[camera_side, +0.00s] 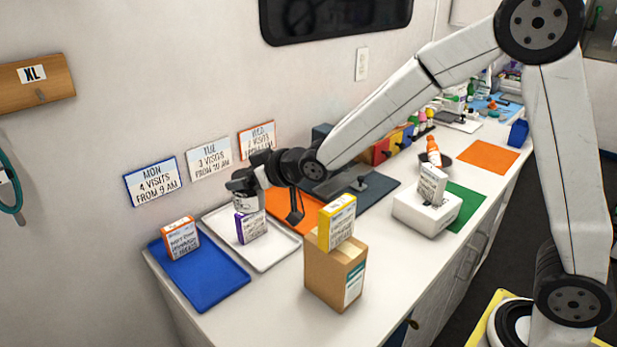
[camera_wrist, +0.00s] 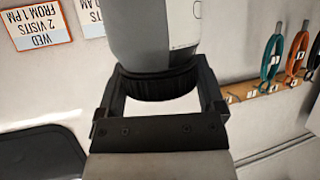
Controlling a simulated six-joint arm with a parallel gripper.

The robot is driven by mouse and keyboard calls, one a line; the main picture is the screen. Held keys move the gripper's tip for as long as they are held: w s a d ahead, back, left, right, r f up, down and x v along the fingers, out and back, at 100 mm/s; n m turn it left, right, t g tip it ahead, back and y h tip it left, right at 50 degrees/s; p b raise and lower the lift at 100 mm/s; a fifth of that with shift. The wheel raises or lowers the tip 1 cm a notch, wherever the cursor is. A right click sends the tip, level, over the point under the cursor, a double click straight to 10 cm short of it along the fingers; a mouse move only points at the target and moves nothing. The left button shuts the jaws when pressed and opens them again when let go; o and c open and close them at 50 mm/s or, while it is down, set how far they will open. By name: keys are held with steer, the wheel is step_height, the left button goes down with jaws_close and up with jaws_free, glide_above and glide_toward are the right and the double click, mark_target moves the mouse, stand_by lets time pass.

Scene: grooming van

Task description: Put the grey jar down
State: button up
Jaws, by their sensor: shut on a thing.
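The grey jar (camera_side: 246,189) with a black lid is at the left end of the counter in the side view, over or on the white tray (camera_side: 283,257). A purple-and-white box (camera_side: 251,227) stands in front of it and hides its base, so I cannot tell whether it touches the tray. My gripper (camera_side: 250,177) is shut on the jar near its lid. In the wrist view the jar (camera_wrist: 153,38) sits between both fingers of my gripper (camera_wrist: 160,88), the black lid nearest the palm. The jar looks roughly upright.
A blue tray (camera_side: 215,285) holds an orange-and-white box (camera_side: 180,238). A cardboard box (camera_side: 333,275) with a yellow box (camera_side: 337,222) on top stands to the right. An orange mat (camera_side: 297,215) lies beyond the white tray. Wall signs (camera_side: 153,181) are close behind.

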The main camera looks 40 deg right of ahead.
steer(key=shift+w+d+r, duration=0.35)
steer(key=shift+d+r, duration=0.15)
steer(key=shift+d, duration=0.2)
steer(key=shift+w+d+r+n+y, duration=0.1)
steer(key=shift+d+n+y, duration=0.3)
steer(key=shift+d, duration=0.2)
steer(key=s+d+f+n+g+y, duration=0.1)
steer(key=s+d+f, duration=0.1)
steer(key=d, duration=0.5)
steer(key=s+d+f+n+g+y, duration=0.1)
steer(key=s+d+f+n+y, duration=0.15)
steer(key=d, duration=0.45)
steer(key=s+d+f+n+g+y, duration=0.1)
steer(key=s+d+f, duration=0.4)
steer(key=s, duration=0.2)
steer(key=s+d+f+n+g, duration=0.1)
steer(key=s+d+f, duration=0.4)
steer(key=s, duration=0.3)
steer(key=shift+s+d+f+y, duration=0.3)
steer(key=shift+f+y, duration=0.05)
steer(key=shift+f, duration=0.25)
steer(key=shift+f, duration=0.1)
steer(key=shift+f, duration=1.65)
steer(key=shift+f, duration=0.15)
